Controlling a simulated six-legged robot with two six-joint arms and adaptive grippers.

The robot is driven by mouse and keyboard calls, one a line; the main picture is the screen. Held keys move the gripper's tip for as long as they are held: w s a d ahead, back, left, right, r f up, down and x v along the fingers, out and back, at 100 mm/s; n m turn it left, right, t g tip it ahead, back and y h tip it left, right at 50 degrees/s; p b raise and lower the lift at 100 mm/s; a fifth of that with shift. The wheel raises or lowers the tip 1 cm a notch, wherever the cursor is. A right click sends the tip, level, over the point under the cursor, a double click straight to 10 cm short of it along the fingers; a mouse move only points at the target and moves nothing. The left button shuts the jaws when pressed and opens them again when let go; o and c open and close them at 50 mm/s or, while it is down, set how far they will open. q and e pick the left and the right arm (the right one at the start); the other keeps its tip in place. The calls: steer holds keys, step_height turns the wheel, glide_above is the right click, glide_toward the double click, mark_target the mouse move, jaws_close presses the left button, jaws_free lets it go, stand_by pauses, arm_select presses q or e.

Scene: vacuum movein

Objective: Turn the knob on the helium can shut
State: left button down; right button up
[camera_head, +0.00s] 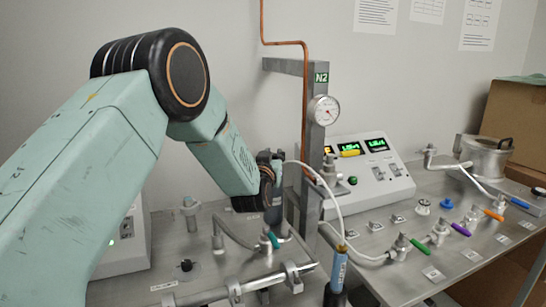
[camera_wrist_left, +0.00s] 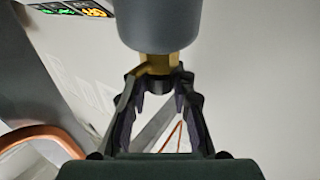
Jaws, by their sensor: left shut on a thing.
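My left gripper (camera_head: 268,182) is by the grey post, partly hidden by its own wrist. In the left wrist view its fingers (camera_wrist_left: 158,85) close on a brass fitting (camera_wrist_left: 158,63) under a grey cylinder (camera_wrist_left: 160,22). The head view shows a grey cylindrical part (camera_head: 273,213) just below the gripper. I cannot tell whether the brass fitting is the knob. A blue-labelled cylinder (camera_head: 338,272) with a brass top and a white hose stands at the bottom, apart from the gripper. No helium marking is readable. My right gripper is out of view.
A grey post (camera_head: 313,130) marked N2 carries a gauge (camera_head: 324,110) and stands close beside the gripper. A copper pipe (camera_head: 304,70) runs along it. A display box (camera_head: 368,175) stands behind. Valves with coloured handles (camera_head: 460,229) crowd the metal bench on the right.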

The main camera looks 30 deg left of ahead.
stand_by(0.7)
arm_select(q)
steer(key=c, duration=1.1)
jaws_free()
steer(key=shift+s, duration=0.1)
steer(key=v, duration=1.2)
